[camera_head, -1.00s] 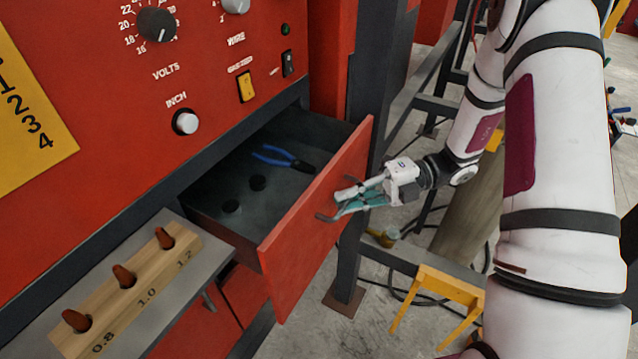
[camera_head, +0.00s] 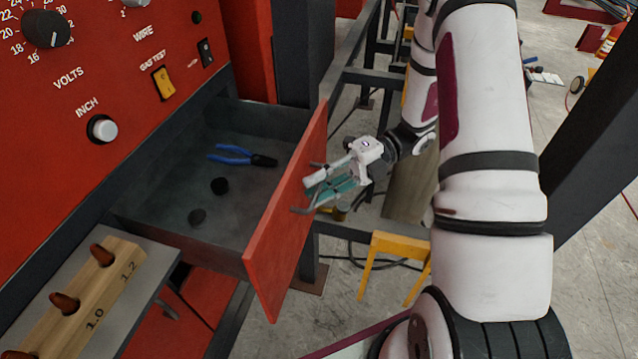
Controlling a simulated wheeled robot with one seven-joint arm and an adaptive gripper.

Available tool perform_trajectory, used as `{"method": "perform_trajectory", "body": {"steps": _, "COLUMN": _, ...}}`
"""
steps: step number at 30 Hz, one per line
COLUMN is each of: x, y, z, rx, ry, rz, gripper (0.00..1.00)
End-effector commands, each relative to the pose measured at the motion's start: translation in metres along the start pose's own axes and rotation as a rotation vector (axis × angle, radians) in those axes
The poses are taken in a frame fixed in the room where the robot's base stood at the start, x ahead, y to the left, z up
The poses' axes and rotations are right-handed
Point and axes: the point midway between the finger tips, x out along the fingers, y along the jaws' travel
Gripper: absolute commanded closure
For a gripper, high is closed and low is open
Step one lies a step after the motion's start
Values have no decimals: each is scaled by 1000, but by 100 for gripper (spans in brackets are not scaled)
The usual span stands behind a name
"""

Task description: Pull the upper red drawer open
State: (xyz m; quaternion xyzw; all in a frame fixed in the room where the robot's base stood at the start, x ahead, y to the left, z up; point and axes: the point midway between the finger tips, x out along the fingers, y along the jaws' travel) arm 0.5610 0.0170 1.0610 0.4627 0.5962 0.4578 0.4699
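The upper red drawer (camera_head: 288,225) stands well out of the red machine's front (camera_head: 110,70), with its dark grey inside showing. Blue-handled pliers (camera_head: 236,155) and two small black round pieces (camera_head: 208,200) lie in it. My gripper (camera_head: 312,194) is at the outer face of the drawer front, at the dark handle (camera_head: 302,211). Its fingers are around or beside the handle bar; the small overlap hides whether they are closed on it.
A wooden block (camera_head: 80,302) with numbered holes and brown pegs sits on a grey shelf at lower left. A yellow stand (camera_head: 395,250) is on the concrete floor below my arm. Dark steel posts (camera_head: 298,60) rise behind the drawer.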

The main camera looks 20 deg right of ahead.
Motion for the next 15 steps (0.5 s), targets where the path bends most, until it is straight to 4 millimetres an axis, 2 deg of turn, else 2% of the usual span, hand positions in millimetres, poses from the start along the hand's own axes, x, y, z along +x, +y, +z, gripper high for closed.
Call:
{"method": "perform_trajectory", "body": {"steps": 10, "x": -3, "y": 0, "z": 0, "rx": -1, "ry": 0, "rz": -1, "gripper": 70}}
{"method": "perform_trajectory", "body": {"steps": 15, "x": -24, "y": -1, "z": 1, "rx": -1, "ry": -3, "rz": -2, "gripper": 70}}
